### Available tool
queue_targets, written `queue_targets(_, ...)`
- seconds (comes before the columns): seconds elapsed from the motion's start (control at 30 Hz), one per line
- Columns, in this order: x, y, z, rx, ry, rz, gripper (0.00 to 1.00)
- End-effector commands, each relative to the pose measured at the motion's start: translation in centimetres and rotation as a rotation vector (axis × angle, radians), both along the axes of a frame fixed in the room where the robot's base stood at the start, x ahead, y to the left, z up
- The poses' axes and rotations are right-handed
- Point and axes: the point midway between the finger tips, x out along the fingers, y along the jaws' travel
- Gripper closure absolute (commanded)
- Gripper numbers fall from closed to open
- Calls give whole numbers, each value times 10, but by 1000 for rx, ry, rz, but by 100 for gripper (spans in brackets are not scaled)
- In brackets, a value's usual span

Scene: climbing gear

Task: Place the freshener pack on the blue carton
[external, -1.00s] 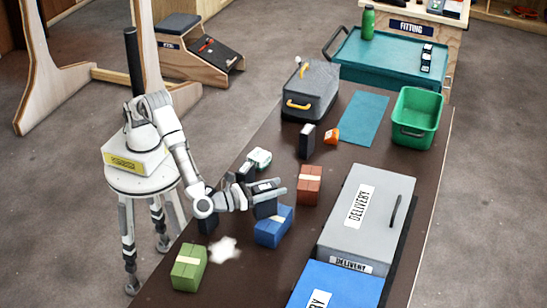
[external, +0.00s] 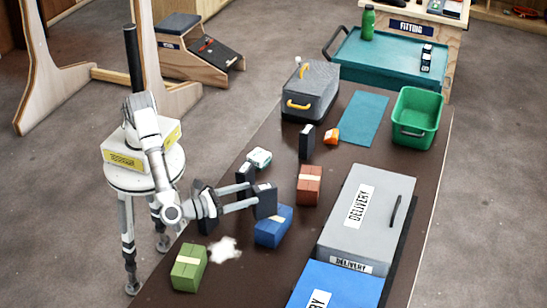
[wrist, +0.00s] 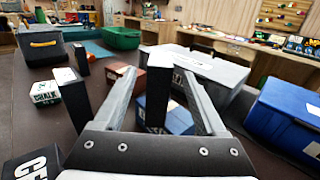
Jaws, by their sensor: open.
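A dark upright pack (external: 266,200), which I take to be the freshener pack, stands at the blue carton (external: 273,232), over its back left part. Whether its whole base rests on the carton is hard to see. In the wrist view the pack (wrist: 158,92) shows a pale top and stands between my fingers, with the blue carton (wrist: 180,120) around and behind its lower part. My gripper (external: 255,195) is open, its fingertips at the pack's left side; in the wrist view there is a gap on both sides of the pack.
Dark boxes (external: 245,174) (external: 208,217) stand close around my gripper, with a white-and-green pack (external: 259,157) behind. A red carton (external: 309,185) is behind the blue one. A green carton (external: 188,268) and white crumpled thing (external: 224,248) lie in front. A grey delivery box (external: 365,215) is right.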

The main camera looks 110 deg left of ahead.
Motion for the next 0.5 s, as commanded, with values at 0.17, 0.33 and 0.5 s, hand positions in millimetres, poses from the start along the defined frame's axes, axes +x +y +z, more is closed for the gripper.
queue_targets(0.17,-15,-15,0,0,0,-1,27)
queue_targets(0.33,-19,-18,0,0,0,1,27)
queue_targets(0.5,-18,-18,-1,0,0,1,27)
